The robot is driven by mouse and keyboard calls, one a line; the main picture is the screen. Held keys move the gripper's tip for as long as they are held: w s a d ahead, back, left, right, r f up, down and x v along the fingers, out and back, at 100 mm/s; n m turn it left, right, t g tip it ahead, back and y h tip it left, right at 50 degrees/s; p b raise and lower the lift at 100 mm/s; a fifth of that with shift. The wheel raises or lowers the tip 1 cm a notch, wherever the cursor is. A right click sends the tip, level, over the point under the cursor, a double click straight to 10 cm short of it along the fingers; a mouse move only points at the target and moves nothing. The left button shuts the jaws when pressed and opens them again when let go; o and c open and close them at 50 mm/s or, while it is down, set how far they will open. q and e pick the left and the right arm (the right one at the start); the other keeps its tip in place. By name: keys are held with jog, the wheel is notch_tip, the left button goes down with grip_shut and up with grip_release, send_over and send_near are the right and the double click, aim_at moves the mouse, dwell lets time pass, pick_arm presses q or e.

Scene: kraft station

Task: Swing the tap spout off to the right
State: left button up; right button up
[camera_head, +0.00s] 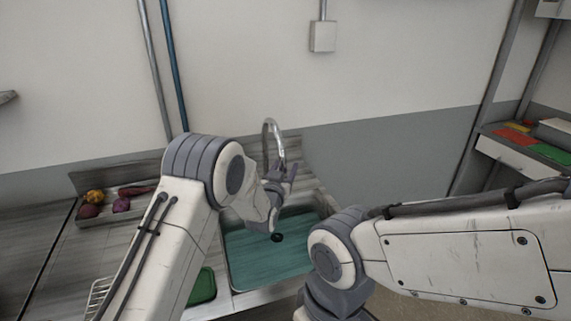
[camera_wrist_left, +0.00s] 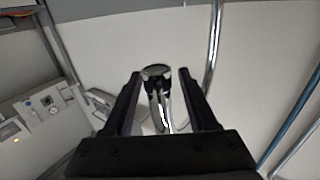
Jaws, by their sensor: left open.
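The chrome tap (camera_head: 268,135) rises behind the sink (camera_head: 250,270), its curved spout bending over toward the basin. My left gripper (camera_head: 282,172) is at the downward end of the spout. In the left wrist view, the open fingers of my left gripper (camera_wrist_left: 160,88) stand on either side of a chrome tube with a dark end (camera_wrist_left: 157,72), which looks like the spout's end. Small gaps show between the tube and both fingers. My left wrist hides the tap's base. My right arm shows at the right, but its gripper is out of view.
A tray (camera_head: 135,188) with several vegetables stands left of the sink. A wall box (camera_head: 323,36) hangs above. A side counter (camera_head: 500,152) stands at the far right.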

pick_arm(q)
jog(key=shift+w+d, duration=0.1)
jog(key=shift+w, duration=0.2)
grip_shut()
dwell(1.3)
